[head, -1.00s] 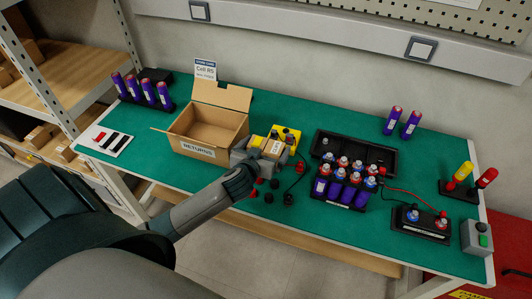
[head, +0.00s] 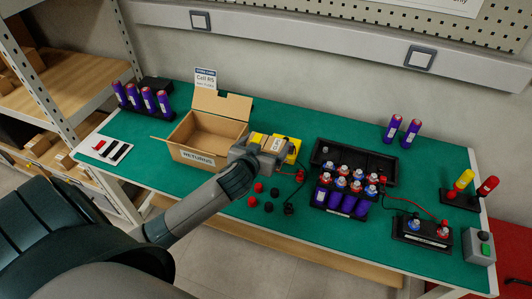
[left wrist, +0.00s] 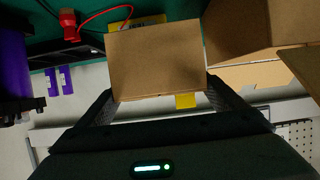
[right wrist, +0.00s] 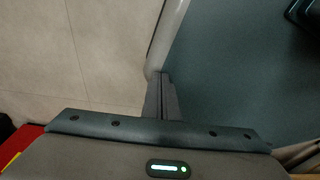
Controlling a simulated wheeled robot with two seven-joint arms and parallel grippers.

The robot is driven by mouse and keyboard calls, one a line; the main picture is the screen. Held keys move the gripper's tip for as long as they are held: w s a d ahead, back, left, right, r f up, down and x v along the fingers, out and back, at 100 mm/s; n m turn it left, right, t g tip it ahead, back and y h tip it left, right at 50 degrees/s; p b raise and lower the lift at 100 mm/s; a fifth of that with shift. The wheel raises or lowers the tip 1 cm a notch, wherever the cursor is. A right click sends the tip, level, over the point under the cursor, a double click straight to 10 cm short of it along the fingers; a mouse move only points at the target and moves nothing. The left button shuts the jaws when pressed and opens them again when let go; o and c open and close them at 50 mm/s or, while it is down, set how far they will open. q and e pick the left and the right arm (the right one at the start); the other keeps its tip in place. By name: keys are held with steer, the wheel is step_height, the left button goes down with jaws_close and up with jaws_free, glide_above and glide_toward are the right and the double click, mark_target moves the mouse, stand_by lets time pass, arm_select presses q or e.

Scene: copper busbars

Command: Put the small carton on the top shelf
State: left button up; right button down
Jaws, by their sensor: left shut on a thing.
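The small brown carton (head: 273,145) is in my left gripper (head: 262,153), over the middle of the green table beside the returns box. In the left wrist view the carton (left wrist: 158,60) fills the space between the two fingers (left wrist: 160,95), which are shut on it. A rack with wooden shelf boards (head: 88,72) stands at the left of the head view; its top is cut off. My right gripper (right wrist: 162,82) shows only in the right wrist view, its fingers together and empty, over the floor and a dark green surface.
The open returns box (head: 205,135) is left of my left gripper. A yellow device (head: 292,150) with a red lead is just behind the carton. Red and black caps (head: 268,207), a cell tray (head: 340,200) and purple cells (head: 148,98) stand on the table. Cartons lie on the rack.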

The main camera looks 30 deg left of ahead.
arm_select(q)
step_height(320, 180, up, 4)
steer(key=shift+f, duration=0.1)
steer(key=shift+r, duration=0.45)
arm_select(e)
steer(key=shift+w+a, duration=0.15)
steer(key=shift+w, duration=0.35)
steer(key=shift+w+a, duration=0.15)
steer(key=shift+w, duration=0.35)
arm_select(q)
steer(key=shift+d, duration=0.15)
arm_select(e)
steer(key=shift+s, duration=0.15)
